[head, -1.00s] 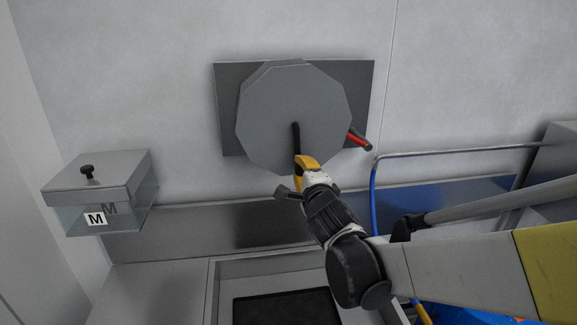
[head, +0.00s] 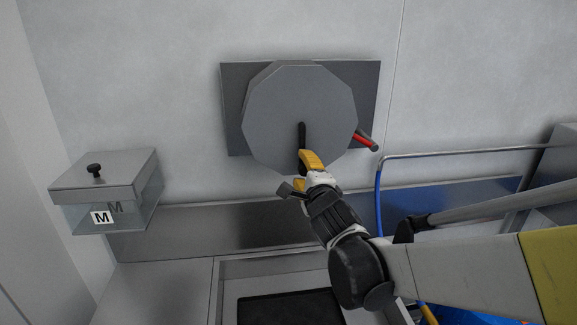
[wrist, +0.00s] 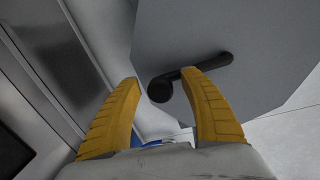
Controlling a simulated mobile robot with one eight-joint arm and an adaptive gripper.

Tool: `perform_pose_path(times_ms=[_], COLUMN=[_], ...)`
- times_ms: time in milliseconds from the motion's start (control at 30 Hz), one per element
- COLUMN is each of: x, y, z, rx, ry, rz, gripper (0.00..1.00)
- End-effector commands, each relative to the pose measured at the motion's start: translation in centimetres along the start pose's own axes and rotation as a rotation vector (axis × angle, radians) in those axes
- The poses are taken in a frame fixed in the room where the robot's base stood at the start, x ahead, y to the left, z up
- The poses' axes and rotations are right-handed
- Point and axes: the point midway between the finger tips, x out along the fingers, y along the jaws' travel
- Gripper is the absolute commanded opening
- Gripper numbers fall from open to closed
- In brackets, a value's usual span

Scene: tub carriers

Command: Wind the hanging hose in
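A grey many-sided hose reel (head: 270,115) is mounted on a dark plate on the back wall. Its black crank (head: 302,132) points down from the centre of the face; the crank and its round knob (wrist: 160,89) also show in the wrist view. My gripper (head: 308,165) is at the crank's lower end. Its yellow fingers are apart, and the knob appears between the fingertips; I cannot tell whether they touch it. A red piece with a dark tip (head: 366,139) sticks out at the reel's right.
A clear box with a grey lid (head: 105,190) and an M label is at the left wall. A metal rail (head: 450,152) runs right from the blue hose's top. A steel basin with a black mat (head: 290,307) lies below, and blue items (head: 460,314) are at lower right.

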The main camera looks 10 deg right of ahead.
Motion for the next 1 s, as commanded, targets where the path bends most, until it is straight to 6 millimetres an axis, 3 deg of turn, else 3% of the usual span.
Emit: perform_pose_path(times_ms=[267, 700, 1000], x=[-1.1, -9.7, -12.0], y=[0.0, 0.1, 0.0], z=[-0.1, 0.0, 0.0], rx=[-0.001, 0.000, -0.001], ry=[0.001, 0.000, 0.000], rz=[0.001, 0.001, 0.000], gripper=[0.52, 0.52, 0.52])
